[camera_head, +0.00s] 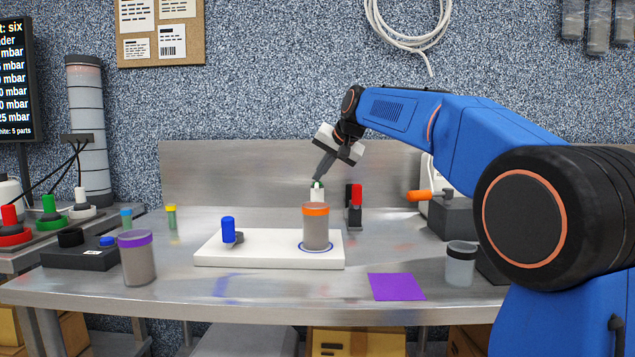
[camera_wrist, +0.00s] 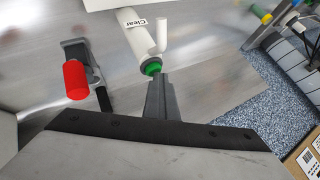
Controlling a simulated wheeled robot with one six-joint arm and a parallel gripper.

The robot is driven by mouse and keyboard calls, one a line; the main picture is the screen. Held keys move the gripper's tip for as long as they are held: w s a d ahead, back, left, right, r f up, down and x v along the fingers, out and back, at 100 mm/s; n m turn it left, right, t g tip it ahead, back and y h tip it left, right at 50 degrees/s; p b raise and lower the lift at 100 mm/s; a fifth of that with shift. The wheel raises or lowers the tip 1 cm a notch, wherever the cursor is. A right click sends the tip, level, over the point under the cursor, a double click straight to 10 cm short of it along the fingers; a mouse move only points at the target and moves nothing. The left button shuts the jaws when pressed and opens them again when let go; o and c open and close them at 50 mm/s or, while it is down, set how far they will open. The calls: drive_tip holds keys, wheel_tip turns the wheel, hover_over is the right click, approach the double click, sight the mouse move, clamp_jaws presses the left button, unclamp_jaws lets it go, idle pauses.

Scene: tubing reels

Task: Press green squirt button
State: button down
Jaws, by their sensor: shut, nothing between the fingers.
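A white bottle labelled "Clear" (camera_wrist: 135,36) has a green button on top (camera_wrist: 151,66) and a white spout beside it. In the head view the green top (camera_head: 317,184) shows behind the orange-lidded jar (camera_head: 315,228), which hides the lower bottle. My gripper (camera_head: 317,178) is shut and empty, tilted down with its tips at the green button. In the wrist view the fingertips (camera_wrist: 161,76) meet or nearly meet the button's edge; I cannot tell whether they press it.
A red-handled clamp (camera_wrist: 75,80) stands close beside the bottle. The jar stands on a white board (camera_head: 270,259) with a blue knob (camera_head: 228,230). A purple-lidded jar (camera_head: 137,258) is left; a purple square (camera_head: 396,287) lies front right. A green-topped item (camera_head: 49,210) stands far left.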

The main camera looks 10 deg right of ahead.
sight(320, 183)
drive_tip(key=shift+w+r, duration=0.2)
drive_tip(key=shift+r, duration=0.5)
drive_tip(key=shift+r, duration=0.15)
drive_tip(key=shift+r, duration=2.45)
drive_tip(key=shift+s, duration=0.15)
